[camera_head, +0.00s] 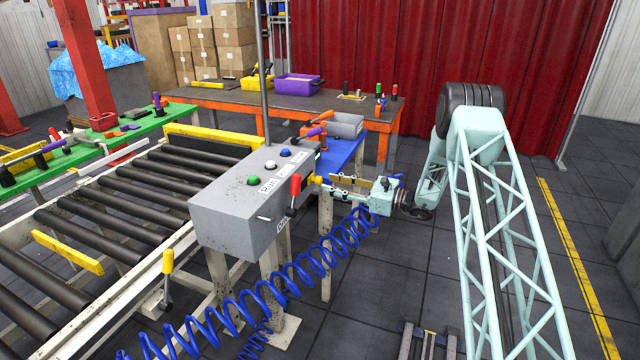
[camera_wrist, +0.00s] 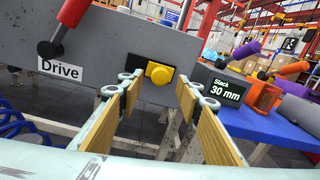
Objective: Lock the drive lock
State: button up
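The grey control box (camera_head: 235,215) stands beside the roller conveyor. Its end face fills much of the wrist view, with a "Drive" label (camera_wrist: 73,70) and a red-handled lever (camera_wrist: 66,27) above it. The lever also shows in the head view (camera_head: 295,186). A yellow knob on a black plate (camera_wrist: 159,73) sits on that face, right of the label; I take it for the drive lock. My gripper (camera_head: 327,187) is open and faces the knob. In the wrist view its two tan-padded fingers (camera_wrist: 158,88) stand either side of the knob; contact is not visible.
A blue bench (camera_head: 343,153) right of the box holds a grey bin and purple- and orange-handled tools. A sign there reads "Slack 30 mm" (camera_wrist: 225,90). A coiled blue hose (camera_head: 300,275) hangs below my gripper.

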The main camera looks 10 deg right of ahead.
aim_at(320, 181)
jog(key=shift+b+x, duration=0.4)
jog(key=shift+x, duration=2.25)
